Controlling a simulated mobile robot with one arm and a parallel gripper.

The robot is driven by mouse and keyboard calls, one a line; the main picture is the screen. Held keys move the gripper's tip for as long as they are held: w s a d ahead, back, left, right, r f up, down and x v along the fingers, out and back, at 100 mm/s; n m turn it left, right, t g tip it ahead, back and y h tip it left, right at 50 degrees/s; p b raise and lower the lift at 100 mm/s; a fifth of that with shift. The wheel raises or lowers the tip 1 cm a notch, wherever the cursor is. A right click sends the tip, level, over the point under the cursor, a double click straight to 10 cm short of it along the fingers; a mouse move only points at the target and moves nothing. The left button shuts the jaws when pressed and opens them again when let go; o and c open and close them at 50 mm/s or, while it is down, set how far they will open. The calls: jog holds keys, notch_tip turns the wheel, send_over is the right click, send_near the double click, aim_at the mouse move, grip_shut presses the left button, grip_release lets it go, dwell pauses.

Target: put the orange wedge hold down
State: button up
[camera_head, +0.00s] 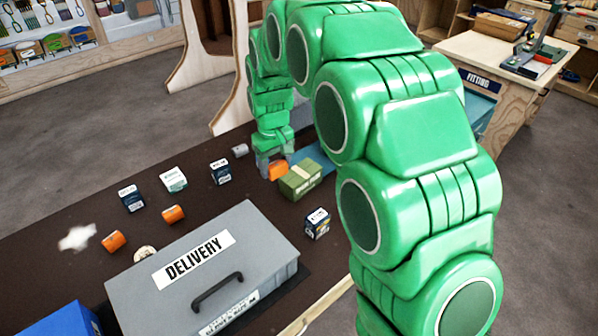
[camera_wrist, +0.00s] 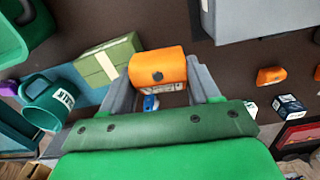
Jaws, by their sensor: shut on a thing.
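My gripper (camera_head: 274,160) reaches down over the dark table, a little behind the middle of the table. It is shut on an orange wedge hold (camera_head: 278,170), which shows between the two grey fingers in the wrist view (camera_wrist: 158,68). The wedge has a dark bolt hole on its orange face and a pale printed strip below it. Whether the wedge touches the table cannot be told. Two other orange holds (camera_head: 173,214) (camera_head: 113,241) lie on the table to the left.
A green box (camera_head: 300,180) stands just right of the held wedge. A closed grey DELIVERY case (camera_head: 270,237) fills the front. Small boxes (camera_head: 220,171) (camera_head: 131,198) (camera_head: 317,223) and a white patch (camera_head: 77,238) are spread about. Dark tabletop is bare between them.

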jog(key=s+d+r, duration=0.4)
jog(key=d+r, duration=0.1)
jog(key=d, duration=0.5)
send_over(302, 172)
jog(key=shift+n, duration=0.4)
jog(key=shift+s+f, duration=0.15)
jog(key=shift+f, duration=2.3)
jog(key=shift+s+f, duration=0.1)
jog(key=shift+f, duration=2.3)
jog(key=shift+w+f, duration=0.15)
jog(key=shift+f, duration=1.6)
jog(key=o, duration=1.1)
jog(key=shift+r, duration=0.1)
